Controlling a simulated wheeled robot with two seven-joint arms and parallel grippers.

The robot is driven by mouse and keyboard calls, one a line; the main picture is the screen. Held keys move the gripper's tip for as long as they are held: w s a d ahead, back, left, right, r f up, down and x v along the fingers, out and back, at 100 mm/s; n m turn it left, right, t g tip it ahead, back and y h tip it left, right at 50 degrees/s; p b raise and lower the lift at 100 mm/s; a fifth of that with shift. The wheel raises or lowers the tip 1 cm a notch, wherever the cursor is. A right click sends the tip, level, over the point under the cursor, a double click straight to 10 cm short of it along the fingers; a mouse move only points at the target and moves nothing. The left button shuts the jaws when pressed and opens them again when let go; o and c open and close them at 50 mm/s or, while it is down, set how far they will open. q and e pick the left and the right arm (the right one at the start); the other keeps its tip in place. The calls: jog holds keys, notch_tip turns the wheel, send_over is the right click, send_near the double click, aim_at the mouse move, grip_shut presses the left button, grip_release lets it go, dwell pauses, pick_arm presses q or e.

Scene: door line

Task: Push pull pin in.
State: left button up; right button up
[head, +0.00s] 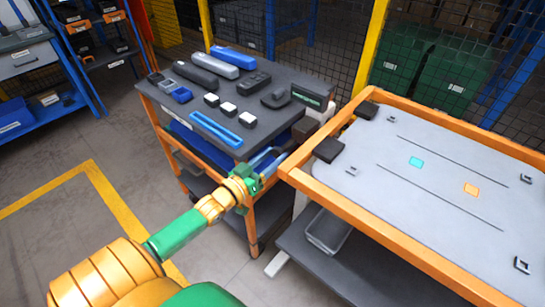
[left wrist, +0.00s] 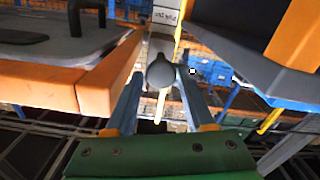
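A round grey knob, which looks like the pull pin (left wrist: 160,73), shows in the left wrist view between the fingertips of my left gripper (left wrist: 159,77). The blue-grey fingers stand apart, one on each side of the knob, with a small gap visible on both sides. Whether the knob is pressed in or out I cannot tell. In the head view my left gripper (head: 266,160) reaches into the narrow space between the dark-topped cart and the orange-framed table; the knob is not clear there. My right gripper is not in view.
The dark-topped cart (head: 222,133) carries several tools and boxes. The orange-framed table (head: 435,127) with a grey top stands close on the right, its orange edge (left wrist: 95,90) near my fingers. A wire fence (head: 335,50) stands behind. Floor at the left is clear.

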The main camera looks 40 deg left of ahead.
pick_arm(q)
grip_shut()
dwell(1.2)
